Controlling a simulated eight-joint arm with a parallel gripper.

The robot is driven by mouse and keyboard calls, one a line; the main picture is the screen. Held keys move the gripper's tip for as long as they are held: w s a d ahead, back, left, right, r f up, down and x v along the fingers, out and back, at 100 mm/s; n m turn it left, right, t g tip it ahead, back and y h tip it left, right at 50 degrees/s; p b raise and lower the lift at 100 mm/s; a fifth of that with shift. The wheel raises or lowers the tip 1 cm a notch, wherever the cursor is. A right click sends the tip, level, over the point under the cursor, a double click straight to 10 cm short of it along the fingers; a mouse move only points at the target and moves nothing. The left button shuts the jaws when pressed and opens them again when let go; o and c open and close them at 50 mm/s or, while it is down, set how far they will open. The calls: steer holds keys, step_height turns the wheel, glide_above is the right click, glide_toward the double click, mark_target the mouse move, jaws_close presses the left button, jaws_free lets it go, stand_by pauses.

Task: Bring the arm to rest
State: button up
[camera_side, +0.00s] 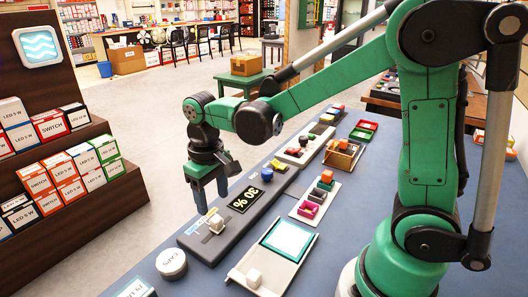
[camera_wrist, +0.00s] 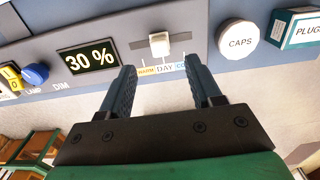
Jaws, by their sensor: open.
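My gripper (camera_side: 211,203) hangs fingers down over the near left part of the grey control panel (camera_side: 262,208). Its two dark blue fingers are apart with nothing between them. In the wrist view my gripper (camera_wrist: 161,66) is also open and empty. The white slider knob (camera_wrist: 160,44) stands beyond the fingertips, above a label strip reading WARM and DAY; the strip's right end is partly hidden by a finger. A display (camera_wrist: 88,58) reads 30 %. A blue dial (camera_wrist: 35,74) sits left of it. I cannot tell whether the fingers touch the panel.
A round white CAPS container (camera_side: 172,264) and a PLUGS box (camera_wrist: 297,29) stand beside the panel. A tray with a white block (camera_side: 254,278) lies in front right. Trays of coloured parts (camera_side: 315,201) lie behind. Shelves of boxes (camera_side: 65,170) stand left across open floor.

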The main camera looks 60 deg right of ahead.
steer(key=shift+r, duration=0.1)
steer(key=shift+s+d+r, duration=0.1)
steer(key=shift+s+r, duration=0.1)
steer(key=shift+r, duration=0.1)
steer(key=s+d+r+t, duration=0.2)
steer(key=s+r+t, duration=0.2)
steer(key=t, duration=0.3)
steer(key=shift+s+d+r, duration=0.15)
steer(key=shift+s, duration=0.55)
